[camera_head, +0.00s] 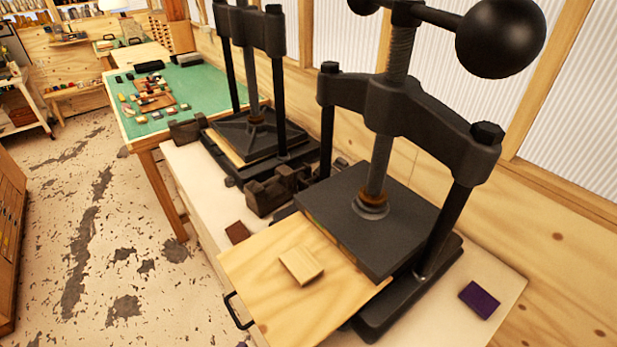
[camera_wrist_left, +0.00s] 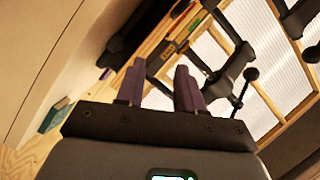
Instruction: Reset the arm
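My left gripper (camera_wrist_left: 160,88) shows in the left wrist view, with two dark purple fingers standing apart and nothing visible between them. In that view it points toward a tilted scene of presses, a wooden wall and windows, and it touches nothing that I can see. Neither gripper nor arm shows in the head view. My right gripper is in neither view.
A large black press (camera_head: 400,125) stands on the pale bench (camera_head: 505,290). A wooden board (camera_head: 330,305) juts from it, bearing a small wood block (camera_head: 301,265). A purple block (camera_head: 479,299) lies at right. A second press (camera_head: 255,140) and green table (camera_head: 205,88) stand behind.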

